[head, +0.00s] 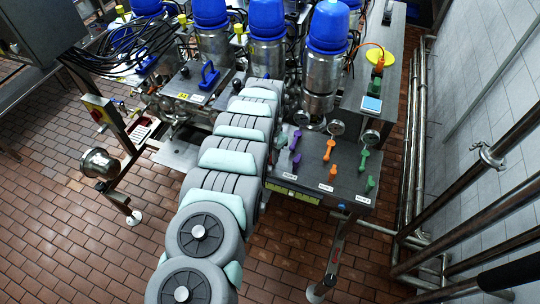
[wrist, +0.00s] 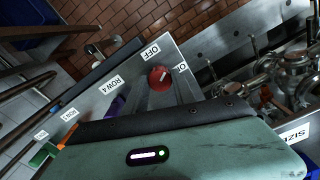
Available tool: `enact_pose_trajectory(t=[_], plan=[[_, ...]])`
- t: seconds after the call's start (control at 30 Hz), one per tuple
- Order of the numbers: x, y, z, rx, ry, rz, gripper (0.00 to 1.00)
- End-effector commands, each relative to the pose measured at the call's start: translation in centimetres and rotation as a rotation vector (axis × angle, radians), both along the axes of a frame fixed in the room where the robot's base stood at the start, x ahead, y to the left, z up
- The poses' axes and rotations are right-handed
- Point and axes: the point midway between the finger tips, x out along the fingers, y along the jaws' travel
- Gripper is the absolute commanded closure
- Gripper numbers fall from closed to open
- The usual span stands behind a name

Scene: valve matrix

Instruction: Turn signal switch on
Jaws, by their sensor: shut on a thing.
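The signal switch is a round red knob (wrist: 159,79) in the wrist view, set on a grey panel (wrist: 182,57). An OFF label (wrist: 150,51) and a partly covered ON label (wrist: 181,68) sit beside it. My gripper (wrist: 164,90) is at the knob, its grey fingers on either side, and it is shut on the knob. A pale mark shows on the knob, but I cannot tell which label it points to. In the head view my arm hides the knob and my gripper.
Purple (head: 295,141), orange (head: 329,150) and green (head: 364,160) levers stand on the panel right of my arm. A blue-handled lever (head: 209,74) is left of it. Steel tanks with blue tops (head: 267,20) stand behind. The brick floor (head: 70,220) is clear at left.

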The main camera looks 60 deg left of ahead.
Motion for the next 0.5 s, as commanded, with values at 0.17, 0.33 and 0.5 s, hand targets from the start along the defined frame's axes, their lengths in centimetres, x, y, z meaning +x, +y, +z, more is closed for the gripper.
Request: enact_pose_trajectory(t=[0.17, 0.33, 0.5], plan=[[0.12, 0.01, -0.14, 0.001, 0.000, -0.164, 1.00], [0.02, -0.05, -0.23, -0.001, 0.001, -0.305, 1.00], [0.03, -0.02, -0.14, -0.001, 0.000, -0.418, 1.00]])
